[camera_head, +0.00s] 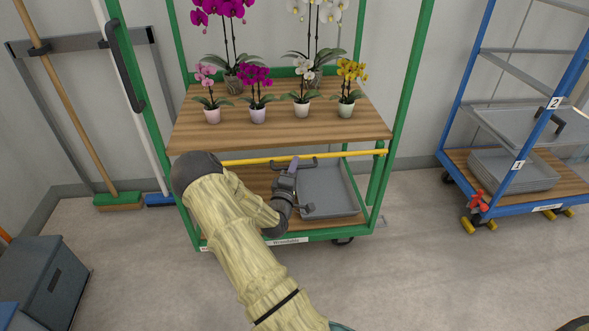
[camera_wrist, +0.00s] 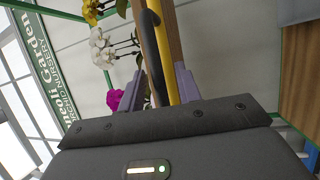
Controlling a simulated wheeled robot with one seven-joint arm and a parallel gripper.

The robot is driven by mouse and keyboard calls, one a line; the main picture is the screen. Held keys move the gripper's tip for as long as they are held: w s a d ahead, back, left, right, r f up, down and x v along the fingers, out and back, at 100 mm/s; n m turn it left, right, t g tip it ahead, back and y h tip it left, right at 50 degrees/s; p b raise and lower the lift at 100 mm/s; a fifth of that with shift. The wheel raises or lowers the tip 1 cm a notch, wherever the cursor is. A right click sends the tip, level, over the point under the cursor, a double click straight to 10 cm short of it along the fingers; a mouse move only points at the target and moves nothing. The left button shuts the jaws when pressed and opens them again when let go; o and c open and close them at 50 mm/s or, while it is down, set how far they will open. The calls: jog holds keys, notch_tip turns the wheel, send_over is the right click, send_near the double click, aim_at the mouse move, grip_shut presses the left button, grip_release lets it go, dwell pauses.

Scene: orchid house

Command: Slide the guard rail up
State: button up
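The guard rail (camera_head: 352,154) is a yellow bar across the front of the green cart, just below its upper wooden shelf. A dark handle (camera_head: 309,162) is fixed on it. In the wrist view the rail (camera_wrist: 164,45) and the curved handle (camera_wrist: 152,50) run down between my two purple-grey fingers. My gripper (camera_head: 293,166) is at the handle, near the middle of the rail. The fingers look apart in the wrist view (camera_wrist: 161,80), with space on both sides of the handle. Whether they touch it cannot be seen.
Potted orchids stand on the upper shelf (camera_head: 280,125), above the rail. A grey tray (camera_head: 345,193) lies on the cart's lower shelf. A blue cart (camera_head: 450,125) with trays stands at right. Brooms (camera_head: 118,201) and grey boxes (camera_head: 45,275) are at left.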

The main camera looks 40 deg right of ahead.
jog(key=shift+w+d, duration=0.1)
jog(key=shift+d, duration=0.1)
jog(key=shift+c, duration=0.2)
grip_shut()
notch_tip(320, 180, up, 21)
jog(key=p, duration=1.2)
jog(key=shift+f, duration=0.15)
jog(key=shift+w, duration=0.1)
jog(key=shift+o, duration=0.2)
grip_release()
